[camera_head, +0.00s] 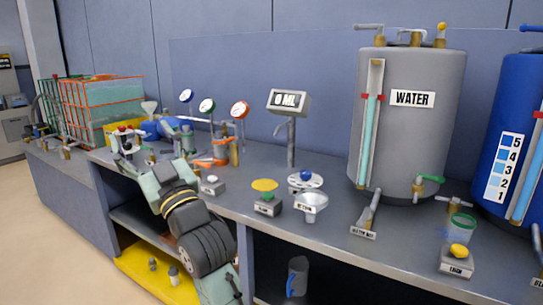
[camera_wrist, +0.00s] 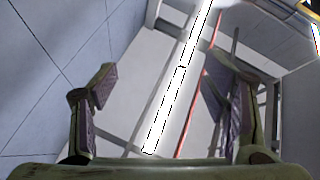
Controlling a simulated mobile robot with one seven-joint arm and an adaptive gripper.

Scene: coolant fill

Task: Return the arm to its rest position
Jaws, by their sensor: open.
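My gripper (camera_head: 126,140) is at the end of my arm, over the left part of the grey workbench in the head view. In the wrist view my gripper (camera_wrist: 160,98) has its two fingers wide apart with nothing between them. Past the fingers the wrist view shows the blue-grey wall, a bright white light strip (camera_wrist: 178,85) and a thin red line (camera_wrist: 195,100). My arm reaches up over the front edge of the bench and hides part of what is behind it.
The bench (camera_head: 335,213) bears a grey WATER tank (camera_head: 412,130), a blue tank (camera_head: 508,140), a 6 ML display (camera_head: 289,102), several gauges (camera_head: 207,105), a yellow button (camera_head: 459,251) and a green cup (camera_head: 461,227). An orange-framed clear tank (camera_head: 105,105) stands at the left. The floor at the left is clear.

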